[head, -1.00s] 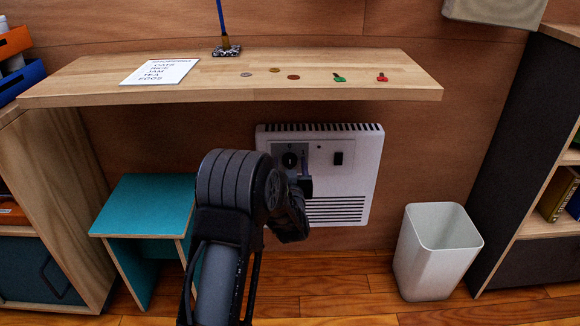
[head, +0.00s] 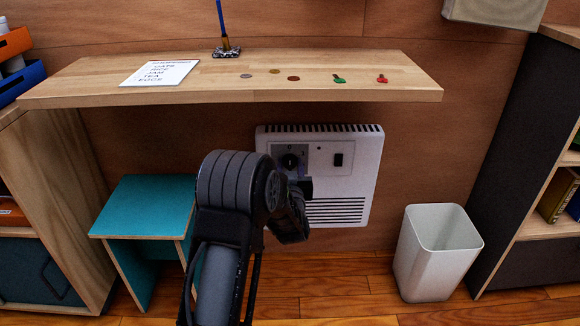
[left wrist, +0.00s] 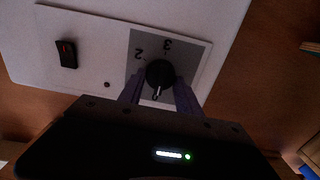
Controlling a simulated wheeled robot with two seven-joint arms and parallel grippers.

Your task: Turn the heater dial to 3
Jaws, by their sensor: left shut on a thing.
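The white heater (head: 340,207) hangs on the wood wall below the shelf. Its black round dial (head: 290,161) sits on a grey patch at the upper left of its front. In the left wrist view the dial (left wrist: 160,74) shows the numbers 2 and 3 on its far side, and a white mark on its near side, away from both numbers. My left gripper (left wrist: 159,88) is shut on the dial, one purple finger on each side. In the head view my left gripper (head: 298,172) partly covers the dial. My right gripper is not in view.
A black switch (head: 338,159) is right of the dial. The wooden shelf (head: 230,88) juts out above, holding a list (head: 160,73) and small items. A teal stool (head: 145,210) stands left, a white bin (head: 436,255) right. Floor between them is clear.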

